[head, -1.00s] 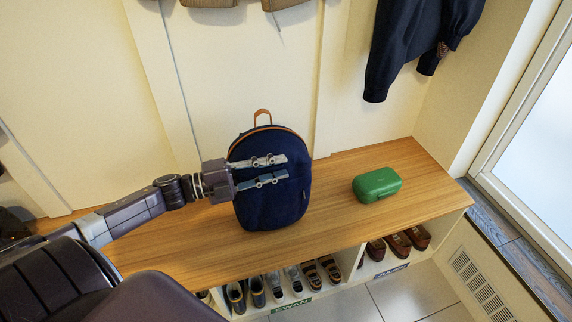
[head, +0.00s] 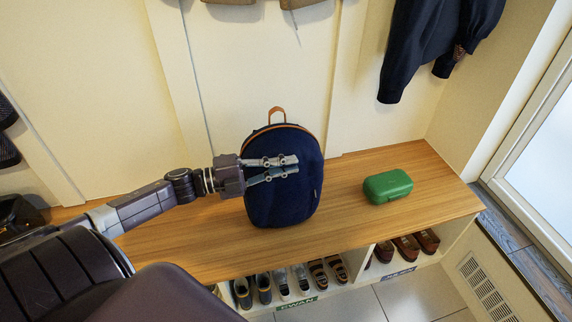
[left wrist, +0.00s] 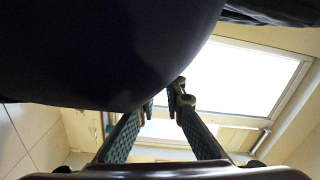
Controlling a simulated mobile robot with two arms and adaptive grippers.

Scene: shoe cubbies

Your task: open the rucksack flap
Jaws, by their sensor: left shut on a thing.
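The dark blue rucksack (head: 284,205) stands upright on the wooden bench, with a tan loop on top and tan trim along its upper edge. Its flap (head: 285,143) looks closed over the front. My left gripper (head: 297,165) reaches in from the left across the rucksack's front, its fingers drawn together at the tips on the flap. The exact pinched part is too small to make out. In the left wrist view the dark rucksack (left wrist: 110,50) fills the upper left, with the fingertips (left wrist: 165,98) at its lower edge. My right gripper is not in view.
A green case (head: 388,187) sits on the bench (head: 345,215), right of the rucksack. Several shoes (head: 300,278) stand in the cubbies below. A dark jacket (head: 435,45) hangs at upper right. The bench between rucksack and case is clear.

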